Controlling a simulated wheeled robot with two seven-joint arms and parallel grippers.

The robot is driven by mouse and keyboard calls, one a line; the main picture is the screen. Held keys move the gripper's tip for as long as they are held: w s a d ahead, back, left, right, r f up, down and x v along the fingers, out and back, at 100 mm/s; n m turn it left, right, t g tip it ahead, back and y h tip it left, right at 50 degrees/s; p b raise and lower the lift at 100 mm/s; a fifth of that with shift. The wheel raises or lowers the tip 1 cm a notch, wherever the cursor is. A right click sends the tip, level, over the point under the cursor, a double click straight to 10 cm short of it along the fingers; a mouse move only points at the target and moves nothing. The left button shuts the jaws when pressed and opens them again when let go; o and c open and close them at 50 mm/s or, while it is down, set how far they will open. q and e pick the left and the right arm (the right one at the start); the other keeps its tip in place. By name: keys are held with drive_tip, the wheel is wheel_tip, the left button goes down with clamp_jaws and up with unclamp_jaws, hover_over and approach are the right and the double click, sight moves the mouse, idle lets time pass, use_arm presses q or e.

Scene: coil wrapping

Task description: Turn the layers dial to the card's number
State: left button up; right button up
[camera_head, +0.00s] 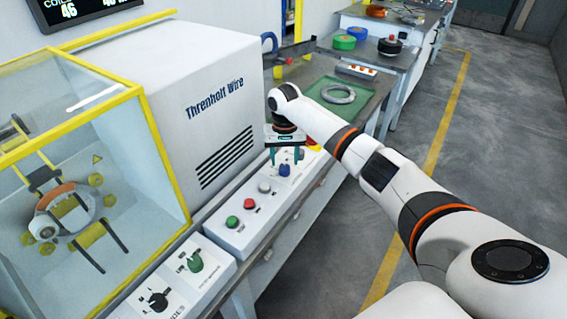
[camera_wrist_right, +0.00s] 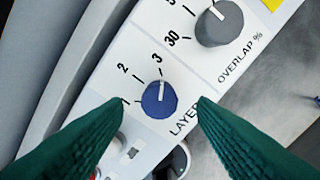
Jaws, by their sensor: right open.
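The layers dial is a blue knob (camera_wrist_right: 159,102) with a white pointer line, on a white panel marked 1, 2 and 3. Its pointer is toward the 3 side. In the head view the blue dial (camera_head: 285,170) sits near the far end of the white control panel (camera_head: 262,215). My right gripper (camera_head: 285,156) is open just above it. In the right wrist view its green fingertips (camera_wrist_right: 161,101) lie on either side of the dial, with nothing visibly gripped. No card with a readable number shows. My left gripper is not in view.
A grey overlap dial (camera_wrist_right: 218,22) is beside the layers dial. Green (camera_head: 232,221), red (camera_head: 249,203) and grey (camera_head: 264,187) controls line the panel. The white machine housing (camera_head: 200,100) rises at left. A green tray with a coil (camera_head: 338,93) lies beyond.

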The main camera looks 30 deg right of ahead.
sight(284, 167)
drive_tip(key=shift+f, duration=1.6)
drive_tip(key=c, duration=1)
